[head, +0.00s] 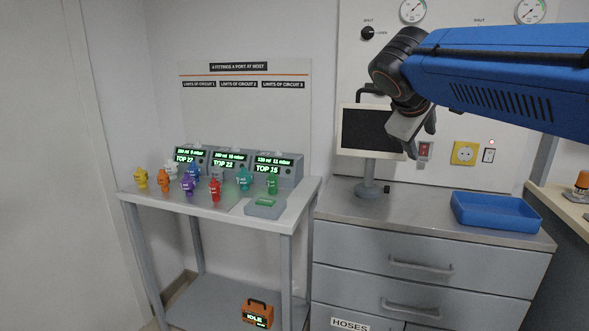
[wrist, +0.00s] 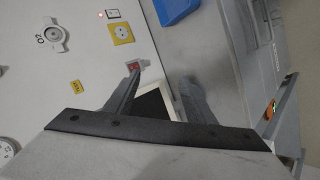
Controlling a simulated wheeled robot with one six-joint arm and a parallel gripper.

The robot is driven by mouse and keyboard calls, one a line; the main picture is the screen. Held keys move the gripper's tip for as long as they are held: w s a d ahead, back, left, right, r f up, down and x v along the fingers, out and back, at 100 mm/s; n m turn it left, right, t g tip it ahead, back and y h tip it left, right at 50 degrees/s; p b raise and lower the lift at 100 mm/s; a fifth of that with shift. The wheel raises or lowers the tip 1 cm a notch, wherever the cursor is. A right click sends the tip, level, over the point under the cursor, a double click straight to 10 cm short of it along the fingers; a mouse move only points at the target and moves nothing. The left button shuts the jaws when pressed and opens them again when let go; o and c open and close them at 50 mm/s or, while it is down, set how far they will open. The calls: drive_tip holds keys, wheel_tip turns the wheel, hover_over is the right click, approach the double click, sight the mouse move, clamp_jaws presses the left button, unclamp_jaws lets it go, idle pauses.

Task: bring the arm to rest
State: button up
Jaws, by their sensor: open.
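My blue arm (head: 500,80) reaches in from the right edge of the head view, raised above the steel-topped drawer cabinet. My gripper (head: 422,143) hangs at its end, tilted downward, in front of the wall panel and beside the dark monitor (head: 372,130). In the wrist view my gripper (wrist: 160,77) shows two dark fingers spread apart with nothing between them. The monitor (wrist: 153,105) shows behind them, partly hidden by the gripper. The fingers appear clear of everything around them.
A blue tray (head: 495,212) sits on the drawer cabinet (head: 430,205). A side table (head: 225,212) at left holds several coloured fittings (head: 215,190) and display boxes (head: 278,168). An orange box reading IDLE (head: 257,314) is on its lower shelf. A wooden-topped bench is at far right.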

drive_tip(key=s+f+m+g+y, duration=0.3)
drive_tip(key=s+f+m+y, duration=0.3)
drive_tip(key=s+f, duration=2.1)
wheel_tip(320, 180, down, 4)
drive_tip(key=shift+s+f+m, duration=0.1)
drive_tip(key=shift+s+m, duration=0.1)
drive_tip(key=shift+m, duration=0.4)
